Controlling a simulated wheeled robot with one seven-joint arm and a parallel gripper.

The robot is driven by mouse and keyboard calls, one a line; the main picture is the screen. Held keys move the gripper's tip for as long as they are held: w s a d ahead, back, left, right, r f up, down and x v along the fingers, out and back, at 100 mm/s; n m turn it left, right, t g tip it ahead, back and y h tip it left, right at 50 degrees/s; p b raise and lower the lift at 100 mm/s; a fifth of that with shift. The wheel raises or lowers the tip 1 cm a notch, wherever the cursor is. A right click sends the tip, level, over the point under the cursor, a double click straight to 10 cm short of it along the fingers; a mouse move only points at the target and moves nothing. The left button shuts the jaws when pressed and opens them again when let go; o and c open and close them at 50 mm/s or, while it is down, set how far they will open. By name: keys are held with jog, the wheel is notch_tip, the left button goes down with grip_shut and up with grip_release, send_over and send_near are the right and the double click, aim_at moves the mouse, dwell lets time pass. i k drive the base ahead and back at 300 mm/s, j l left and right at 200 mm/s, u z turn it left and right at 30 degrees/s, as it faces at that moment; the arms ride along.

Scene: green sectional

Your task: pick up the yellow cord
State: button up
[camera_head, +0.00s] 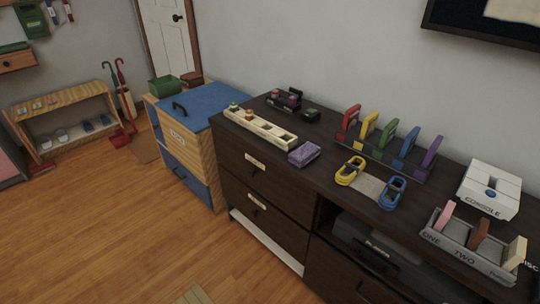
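A yellow cord (350,171), wound in a looped coil, lies on top of the dark wooden dresser (330,187). It sits at the left end of a flat beige piece (368,187), with a similar blue cord (392,194) at the right end. I cannot tell whether the cords touch the beige piece or only lie next to it. My gripper is not in view.
Behind the cord is a rack (384,157) of upright coloured pieces. A purple block (304,154) and a cream tray (260,127) lie left; a grey divided holder (466,246) and white console box (489,190) stand right. Wooden floor (120,230) is open at left.

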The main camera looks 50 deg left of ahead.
aim_at(350, 169)
jog(key=j+u, duration=0.1)
jog(key=u, duration=0.35)
jog(key=i+u, duration=0.15)
jog(key=u, duration=0.75)
jog(key=i+u, duration=0.15)
jog(key=u, duration=0.3)
jog(key=i+l, duration=0.2)
jog(key=i, duration=0.25)
jog(key=i+l+u, duration=0.1)
jog(key=i, duration=0.4)
jog(key=l, duration=0.1)
